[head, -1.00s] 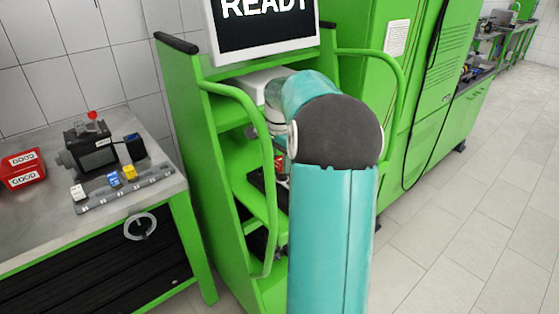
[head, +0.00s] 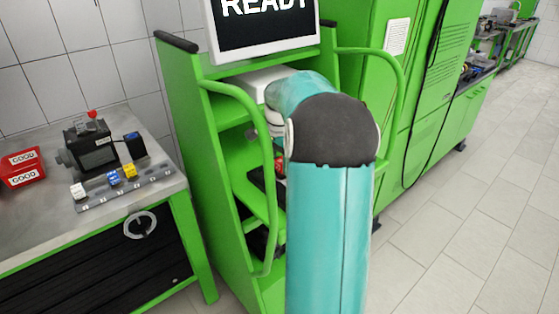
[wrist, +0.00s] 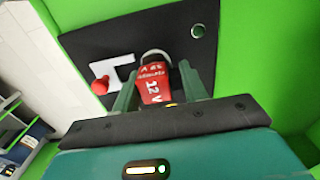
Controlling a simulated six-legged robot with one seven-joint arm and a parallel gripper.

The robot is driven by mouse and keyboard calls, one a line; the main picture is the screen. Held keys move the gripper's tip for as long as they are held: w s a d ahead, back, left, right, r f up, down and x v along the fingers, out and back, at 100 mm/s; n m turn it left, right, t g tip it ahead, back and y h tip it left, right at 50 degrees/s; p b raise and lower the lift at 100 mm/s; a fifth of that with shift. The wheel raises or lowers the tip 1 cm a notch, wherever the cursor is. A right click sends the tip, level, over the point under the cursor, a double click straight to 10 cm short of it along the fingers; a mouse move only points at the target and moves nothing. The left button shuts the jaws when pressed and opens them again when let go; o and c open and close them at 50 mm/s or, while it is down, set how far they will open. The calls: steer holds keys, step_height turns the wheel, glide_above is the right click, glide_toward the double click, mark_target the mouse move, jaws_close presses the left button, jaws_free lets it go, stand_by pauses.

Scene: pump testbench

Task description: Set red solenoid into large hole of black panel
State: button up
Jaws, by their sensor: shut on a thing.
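My gripper (wrist: 157,82) is shut on the red solenoid (wrist: 156,86), which is marked 12 V, in the wrist view. The black panel (wrist: 120,45) lies ahead of it on a green surface. The solenoid's far end is beside a pale round rim (wrist: 156,56) at the panel; whether this is the large hole or part of the solenoid, and whether they touch, I cannot tell. In the head view my arm hides the gripper; a bit of red (head: 280,165) shows beside the arm, above the dark panel edge (head: 262,185).
Green handrails (head: 268,160) frame the stand. A bench at left holds a pump (head: 90,147), colored blocks and red GOOD bins (head: 22,168).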

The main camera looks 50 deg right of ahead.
steer(key=shift+f, duration=0.6)
stand_by(0.3)
steer(key=o, duration=1.3)
steer(key=shift+r, duration=4)
steer(key=shift+s, duration=0.1)
